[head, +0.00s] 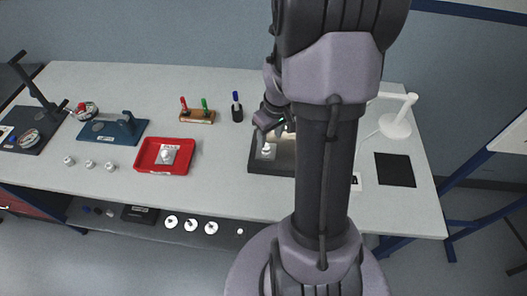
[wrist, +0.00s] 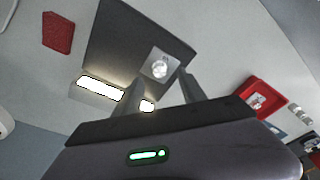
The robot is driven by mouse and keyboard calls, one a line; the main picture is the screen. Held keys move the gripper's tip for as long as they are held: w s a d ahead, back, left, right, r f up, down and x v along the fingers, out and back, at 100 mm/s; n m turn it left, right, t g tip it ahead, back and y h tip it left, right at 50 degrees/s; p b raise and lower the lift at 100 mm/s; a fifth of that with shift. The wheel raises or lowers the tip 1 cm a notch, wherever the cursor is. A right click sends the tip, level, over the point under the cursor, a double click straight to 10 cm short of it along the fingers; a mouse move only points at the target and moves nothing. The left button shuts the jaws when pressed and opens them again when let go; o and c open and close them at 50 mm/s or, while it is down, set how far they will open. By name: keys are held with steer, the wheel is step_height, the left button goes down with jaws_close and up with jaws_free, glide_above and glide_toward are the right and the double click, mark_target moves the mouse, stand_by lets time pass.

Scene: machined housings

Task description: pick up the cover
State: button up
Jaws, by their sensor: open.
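A silvery round part (wrist: 160,68), which may be the cover, sits on a pale square piece (wrist: 153,56) on a dark mat (wrist: 118,40). In the head view the same round part (head: 266,150) is at the left of the dark mat (head: 256,168). My gripper (wrist: 160,80) is open and empty, its two fingers apart on either side of the round part as the wrist camera sees it. In the head view my gripper (head: 270,126) is above the mat, partly hidden by my arm. I cannot tell the exact height gap.
A red tray (head: 138,161) with a pale part (head: 167,154) stands to the left. A lit lamp bar (wrist: 100,88) is close by the mat. A white lamp (head: 397,122) and a black pad (head: 395,170) are at right. Several small parts and stands occupy the table's left.

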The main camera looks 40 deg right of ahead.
mark_target(266, 147)
steer(key=f, duration=0.2)
steer(key=w+f+b, duration=0.1)
steer(key=f, duration=0.1)
steer(key=w+f+b, duration=0.1)
steer(key=f, duration=0.1)
steer(key=shift+d+f, duration=0.2)
steer(key=shift+f, duration=0.15)
steer(key=shift+s+r, duration=0.1)
steer(key=shift+r, duration=0.05)
steer(key=shift+c, duration=0.5)
jaws_close()
